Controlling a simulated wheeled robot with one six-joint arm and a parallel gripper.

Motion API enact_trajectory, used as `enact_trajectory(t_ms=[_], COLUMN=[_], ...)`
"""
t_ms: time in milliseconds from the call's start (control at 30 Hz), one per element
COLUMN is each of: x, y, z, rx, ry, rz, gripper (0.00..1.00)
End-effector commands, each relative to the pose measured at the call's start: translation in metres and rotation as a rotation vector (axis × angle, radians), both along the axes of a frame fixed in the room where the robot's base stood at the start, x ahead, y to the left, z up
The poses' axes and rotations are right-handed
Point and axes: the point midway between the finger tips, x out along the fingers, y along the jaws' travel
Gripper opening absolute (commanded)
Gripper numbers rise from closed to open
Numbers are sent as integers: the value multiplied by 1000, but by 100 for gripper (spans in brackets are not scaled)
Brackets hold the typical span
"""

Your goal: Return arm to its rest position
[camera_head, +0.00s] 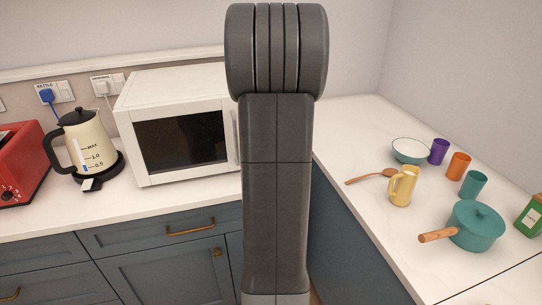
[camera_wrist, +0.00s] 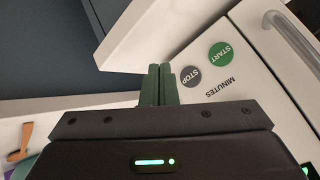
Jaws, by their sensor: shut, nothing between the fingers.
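My arm stands upright in the middle of the head view and hides part of what is behind it. My gripper (camera_wrist: 159,70) shows only in the wrist view; its two dark green fingers are together, with nothing between them. Beyond the fingers is the white microwave's front panel (camera_wrist: 237,88), with a green START button (camera_wrist: 221,53), a grey STOP button (camera_wrist: 191,76) and the word MINUTES. The gap from fingertips to panel is hard to judge. The microwave (camera_head: 175,90) stands left of my arm in the head view, its door shut and right end hidden.
A cream kettle (camera_head: 82,140) and red toaster (camera_head: 20,165) stand left of the microwave. The right worktop (camera_head: 350,220) holds a bowl (camera_head: 409,151), several cups, a yellow jug (camera_head: 402,187), wooden spoon (camera_head: 368,177), teal pot (camera_head: 474,228) and green box (camera_head: 530,216). Blue-grey cupboards (camera_head: 165,275) are below.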

Motion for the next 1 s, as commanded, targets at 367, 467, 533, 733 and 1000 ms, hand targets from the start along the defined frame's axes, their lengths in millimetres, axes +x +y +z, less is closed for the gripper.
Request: enact_trajectory(t_ms=[367,467,533,733,1000], x=[12,18,19,-2,-30], y=[4,6,6,-1,-10], z=[2,3,4,-3,-2], rx=[0,0,1,-1,0], ry=[1,1,3,-3,-2], rz=[0,-1,-1,-1,-2], gripper=[0,0,0,0,0])
